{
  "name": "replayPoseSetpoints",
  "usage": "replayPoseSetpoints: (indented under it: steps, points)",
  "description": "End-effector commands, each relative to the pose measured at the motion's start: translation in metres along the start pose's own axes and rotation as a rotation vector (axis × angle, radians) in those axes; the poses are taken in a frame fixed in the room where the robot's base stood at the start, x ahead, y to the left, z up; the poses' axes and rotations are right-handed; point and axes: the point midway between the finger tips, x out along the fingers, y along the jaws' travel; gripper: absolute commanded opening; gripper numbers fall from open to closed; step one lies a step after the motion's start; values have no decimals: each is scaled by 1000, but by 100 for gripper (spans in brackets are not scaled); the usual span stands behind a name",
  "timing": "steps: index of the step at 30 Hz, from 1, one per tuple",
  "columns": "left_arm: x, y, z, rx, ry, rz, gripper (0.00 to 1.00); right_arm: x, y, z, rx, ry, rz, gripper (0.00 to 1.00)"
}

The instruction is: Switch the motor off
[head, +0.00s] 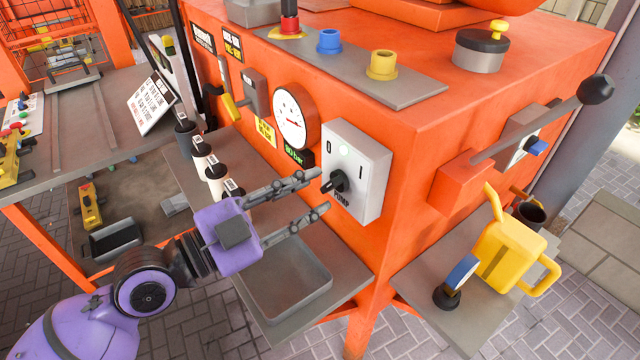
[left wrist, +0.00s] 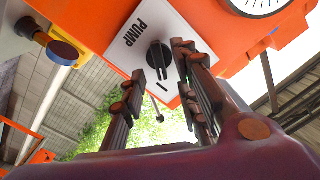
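The knob also shows in the left wrist view (left wrist: 159,56). My left gripper (head: 318,192) is open, its fingers pointing at the knob. In the left wrist view the fingertips (left wrist: 160,62) appear on either side of the knob; I cannot tell whether they touch it. No switch legibly marked motor shows. My right gripper is out of view.
A round gauge (head: 292,117) and a grey box with a yellow lever (head: 252,95) are left of the PUMP box. A grey tray (head: 290,300) lies below my gripper. A long black-knobbed lever (head: 540,128) and a yellow can (head: 508,255) are at right.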

Motion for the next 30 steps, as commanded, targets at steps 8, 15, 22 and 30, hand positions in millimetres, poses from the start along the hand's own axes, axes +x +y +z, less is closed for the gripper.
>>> replayPoseSetpoints:
  steps: [8,15,22,30]
  points:
    - [25,0,0,-1,0,-1,29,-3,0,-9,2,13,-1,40]
    - [27,1,1,-2,-1,0,29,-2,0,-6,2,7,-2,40]
    - [27,1,1,-1,-1,0,5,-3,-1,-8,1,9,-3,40]
    - [27,0,1,-3,-2,0,0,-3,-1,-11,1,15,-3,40]
